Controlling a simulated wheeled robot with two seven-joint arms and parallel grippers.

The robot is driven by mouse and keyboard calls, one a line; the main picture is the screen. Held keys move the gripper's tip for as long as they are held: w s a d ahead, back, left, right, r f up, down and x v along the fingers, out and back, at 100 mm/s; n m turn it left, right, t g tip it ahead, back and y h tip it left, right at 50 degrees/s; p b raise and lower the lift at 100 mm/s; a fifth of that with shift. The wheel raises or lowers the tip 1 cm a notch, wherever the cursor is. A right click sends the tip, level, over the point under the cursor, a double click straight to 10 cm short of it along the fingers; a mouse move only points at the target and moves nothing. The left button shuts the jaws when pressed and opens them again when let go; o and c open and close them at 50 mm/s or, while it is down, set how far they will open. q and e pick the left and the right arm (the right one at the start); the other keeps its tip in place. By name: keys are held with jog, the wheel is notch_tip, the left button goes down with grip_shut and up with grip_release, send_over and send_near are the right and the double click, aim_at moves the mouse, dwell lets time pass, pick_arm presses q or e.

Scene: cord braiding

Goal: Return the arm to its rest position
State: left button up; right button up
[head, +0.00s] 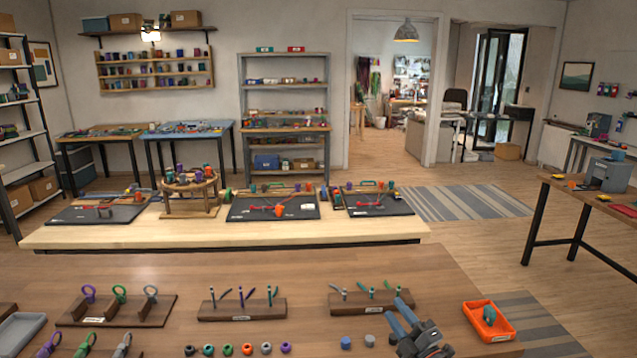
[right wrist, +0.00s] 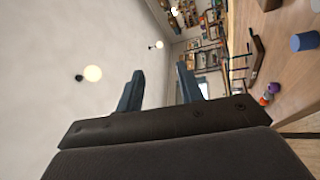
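My right gripper (head: 397,309) shows in the head view at the bottom, right of the middle, over the near wooden table (head: 300,275). In the right wrist view its two blue-grey fingers (right wrist: 159,85) stand apart, with nothing between them. It is open and empty. My left arm and left gripper are not in the head view.
The gripper is close to a wooden rack (head: 350,303) of upright tools. An orange tray (head: 488,320) with a green item lies to its right. Small coloured cylinders, including a blue one (head: 346,343), stand to its left. Two more racks (head: 240,310) (head: 115,311) stand further left.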

jog(key=s+d+f+m+g+h, duration=0.3)
jog(key=s+f+m+h, duration=0.3)
jog(key=s+f+m, duration=0.15)
jog(key=s+d+f+m+g+h, duration=0.3)
jog(key=s+f+m+h, duration=0.35)
jog(key=m, duration=0.25)
jog(key=s+a+f+m+g+y, duration=0.15)
jog(key=s+f+g, duration=0.35)
jog(key=s, duration=0.6)
jog(key=s+a+f+m+g+y, duration=0.15)
jog(key=s+f+g, duration=0.25)
jog(key=s, duration=0.8)
jog(key=s+a+f+g, duration=0.1)
jog(key=a+f, duration=0.1)
jog(key=f, duration=1.1)
jog(key=a+f+g, duration=0.1)
jog(key=a+f, duration=0.2)
jog(key=f, duration=0.9)
jog(key=shift+s+a+f+y, duration=0.35)
jog(key=shift+y, duration=0.1)
